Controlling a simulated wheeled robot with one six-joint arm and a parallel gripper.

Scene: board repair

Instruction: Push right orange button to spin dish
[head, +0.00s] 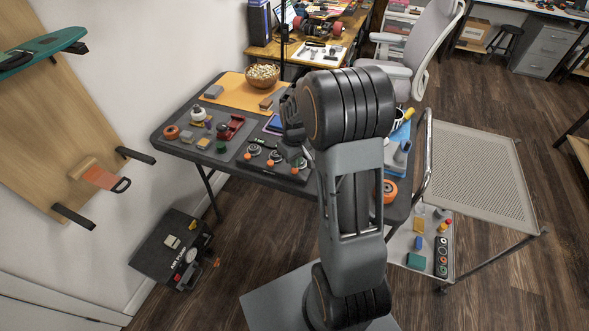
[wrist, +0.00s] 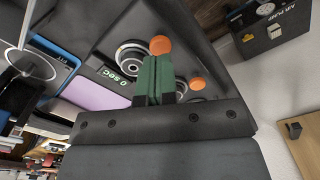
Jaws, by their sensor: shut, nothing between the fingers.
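My gripper (wrist: 153,62) is shut and empty, its green fingers pressed together over the dark control panel in the wrist view. One orange button (wrist: 160,45) shows right at the fingertips; I cannot tell whether they touch. Another orange button (wrist: 197,83) lies to the right of the fingers, partly beside a round dish mount. A round metal dish (wrist: 131,56) sits left of the fingertips, next to a display (wrist: 118,76) reading 0 sec. In the head view, the panel's left orange button (head: 247,156) and middle orange button (head: 270,163) show, while my arm covers much of the area further right.
The dark table (head: 165,138) also holds a bowl (head: 262,76), an orange mat (head: 235,92) and several small parts. An air pump case (head: 170,248) stands on the floor at left. A mesh-topped frame (head: 480,165) stands to the right.

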